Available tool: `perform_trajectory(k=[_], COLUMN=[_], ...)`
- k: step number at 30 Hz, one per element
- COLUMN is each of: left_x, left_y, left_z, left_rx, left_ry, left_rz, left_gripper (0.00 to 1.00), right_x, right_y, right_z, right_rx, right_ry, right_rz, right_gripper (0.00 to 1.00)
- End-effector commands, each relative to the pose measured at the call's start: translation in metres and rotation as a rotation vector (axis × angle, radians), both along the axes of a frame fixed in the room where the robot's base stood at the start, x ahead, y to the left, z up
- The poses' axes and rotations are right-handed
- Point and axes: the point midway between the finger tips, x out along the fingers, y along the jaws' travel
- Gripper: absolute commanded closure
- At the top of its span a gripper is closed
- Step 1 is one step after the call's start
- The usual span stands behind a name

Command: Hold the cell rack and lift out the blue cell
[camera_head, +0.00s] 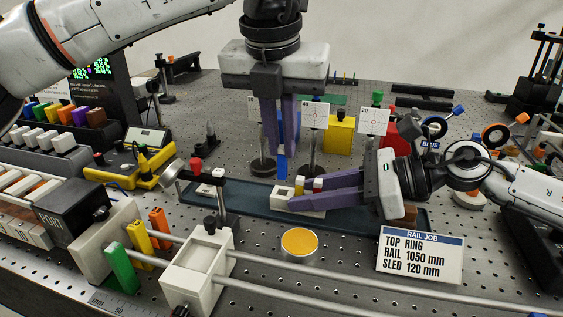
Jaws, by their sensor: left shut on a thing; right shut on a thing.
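The white cell rack (284,194) sits on a dark teal mat near the middle of the bench. A yellow cell (299,186) and a pale cell (318,184) show at its top. My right gripper (304,193) reaches in from the right and is shut on the rack; its purple fingers hide part of it. My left gripper (281,151) points straight down over the rack. It is shut on the blue cell (282,167), which is upright below the fingertips. The blue cell's lower end appears just above the rack's back left part; I cannot tell the exact gap.
White target cards on posts (315,115) and yellow and red blocks (339,134) stand behind. A black clamp post (220,195) is left of the rack. An orange disc (299,243), rails and a sign (419,255) lie in front.

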Motion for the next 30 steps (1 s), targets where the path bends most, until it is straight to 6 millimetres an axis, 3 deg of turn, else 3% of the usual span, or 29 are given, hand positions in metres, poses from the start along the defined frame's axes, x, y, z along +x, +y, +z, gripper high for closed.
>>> perform_trajectory(k=[3,7,17,18,21,30], left_x=[0.000,0.000,0.000,0.000,0.000,0.000], left_y=[-0.001,0.000,0.000,0.000,0.000,0.000], left_z=[0.024,0.040,0.047,0.047,0.047,0.047], left_rx=[-0.002,0.000,0.001,0.001,0.001,0.000], left_ry=[-0.002,-0.001,0.000,0.000,0.000,0.000], left_rz=[0.001,0.000,-0.002,-0.002,-0.002,-0.001], left_gripper=[1.00,1.00,1.00,1.00,1.00,1.00], right_x=[0.000,0.000,0.000,0.000,0.000,0.000], right_y=[0.000,0.000,0.000,0.000,0.000,-0.001], right_z=[-0.001,-0.001,-0.001,-0.001,-0.001,0.000], right_rx=[-0.001,-0.001,-0.001,-0.001,-0.001,0.000], right_ry=[0.001,0.001,0.001,0.001,0.001,0.000], right_rz=[0.001,0.001,0.001,0.001,0.001,0.000], right_gripper=[0.95,0.95,0.95,0.71,0.54,0.51])
